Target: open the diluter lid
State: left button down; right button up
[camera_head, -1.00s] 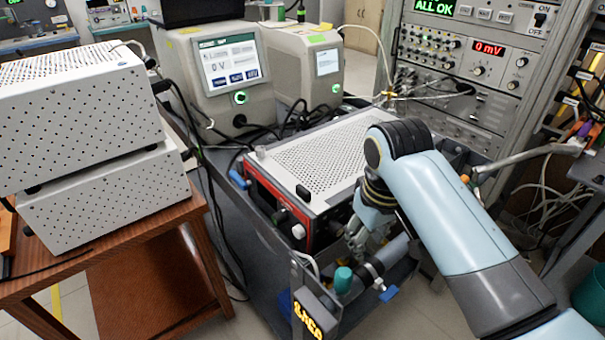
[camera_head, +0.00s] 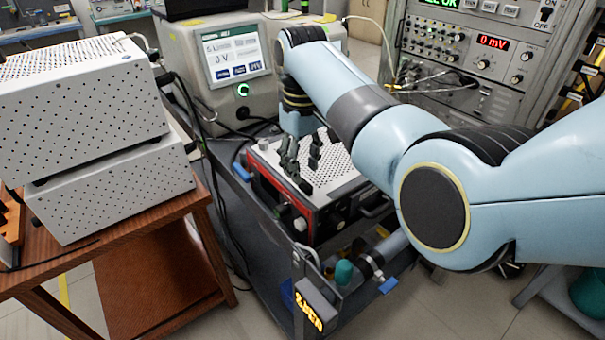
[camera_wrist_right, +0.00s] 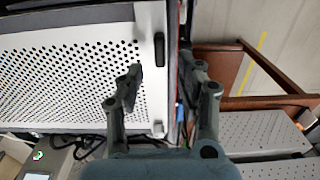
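The diluter is a box with a red-edged front (camera_head: 268,182) on the cart, in the middle of the head view. Its white perforated lid (camera_head: 338,172) lies flat on top and looks shut. In the right wrist view the lid (camera_wrist_right: 75,68) fills the left side, with a small black handle (camera_wrist_right: 159,50) near its edge. My right gripper (camera_head: 303,168) is above the lid's front part, pointing down. In the wrist view the right gripper (camera_wrist_right: 166,80) is open and empty, one finger over the lid, the other past its edge; the handle lies ahead, between their lines. My left gripper is not in view.
A grey device with a screen (camera_head: 237,55) stands behind the diluter. White perforated boxes (camera_head: 85,120) sit on a wooden table (camera_head: 190,225) at left. An instrument rack (camera_head: 480,65) stands at back right. A teal-capped part (camera_head: 343,272) is at the cart's front.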

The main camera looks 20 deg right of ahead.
aim_at(303, 180)
jog(key=shift+f, duration=1.6)
jog(key=shift+c, duration=0.4)
grip_shut()
